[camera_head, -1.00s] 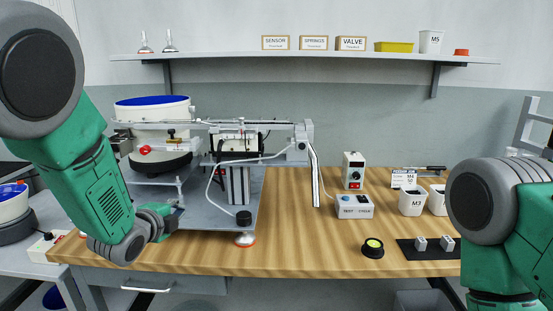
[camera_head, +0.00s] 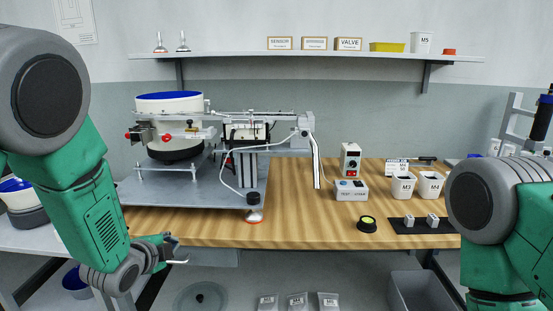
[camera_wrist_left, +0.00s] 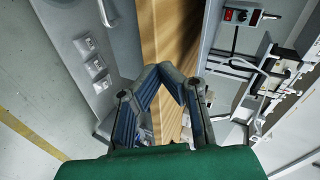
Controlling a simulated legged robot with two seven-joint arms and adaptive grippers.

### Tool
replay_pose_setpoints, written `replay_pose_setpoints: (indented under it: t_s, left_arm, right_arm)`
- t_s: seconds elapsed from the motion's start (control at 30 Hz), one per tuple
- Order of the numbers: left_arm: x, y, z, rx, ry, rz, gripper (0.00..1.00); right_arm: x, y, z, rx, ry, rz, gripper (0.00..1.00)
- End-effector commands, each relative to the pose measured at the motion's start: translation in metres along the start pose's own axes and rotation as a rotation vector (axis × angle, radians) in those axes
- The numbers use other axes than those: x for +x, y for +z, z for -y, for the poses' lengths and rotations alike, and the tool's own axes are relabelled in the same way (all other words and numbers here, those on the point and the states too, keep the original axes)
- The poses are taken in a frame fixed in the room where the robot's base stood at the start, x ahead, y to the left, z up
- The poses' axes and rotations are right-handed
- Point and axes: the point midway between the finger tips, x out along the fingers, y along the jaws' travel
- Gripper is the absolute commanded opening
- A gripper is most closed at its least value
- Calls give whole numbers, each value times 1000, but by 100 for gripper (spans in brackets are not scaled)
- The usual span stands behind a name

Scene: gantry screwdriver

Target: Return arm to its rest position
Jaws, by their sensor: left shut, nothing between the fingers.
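My left arm, green with grey joints, comes in from the left in the head view. Its left gripper (camera_head: 174,250) is in front of the wooden table's near edge, low and to the left. In the left wrist view the two blue-grey fingers (camera_wrist_left: 160,72) meet at their tips with nothing between them. My right arm stands at the right edge of the head view, folded, and its gripper is out of sight.
The wooden table (camera_head: 300,235) carries the gantry machine (camera_head: 255,135) with its white bowl (camera_head: 170,125), a test box (camera_head: 351,190), white M3 cups (camera_head: 403,186) and a black mat (camera_head: 405,227). A grey bin (camera_head: 418,290) and bags sit below. A shelf (camera_head: 300,56) hangs behind.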

Motion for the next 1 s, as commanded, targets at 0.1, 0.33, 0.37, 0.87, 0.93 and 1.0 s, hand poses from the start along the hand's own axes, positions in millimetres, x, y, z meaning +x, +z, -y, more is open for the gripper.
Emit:
replay_pose_setpoints:
  t_s: [0.1, 0.33, 0.37, 0.87, 0.93, 1.0]
  left_arm:
    - [-10, 10, -38, -108, 75, 33, 0]
    - [-48, 33, -135, -402, 261, 156, 0]
    - [-57, 36, -153, -457, 296, 185, 0]
    - [-275, 55, -361, -1229, 671, 862, 0]
    - [-287, 54, -366, -1260, 678, 903, 0]
    - [-293, 54, -369, -1275, 682, 923, 0]
  right_arm:
    - [-2, 0, 0, 0, 0, 1, 40]
    - [-7, 0, 0, 0, 0, 1, 40]
    - [-8, 0, 0, 0, 0, 1, 40]
    - [-19, 0, 0, 0, 0, 1, 40]
    - [-20, 0, 0, 0, 0, 1, 40]
    - [-20, 0, 0, 0, 0, 1, 40]
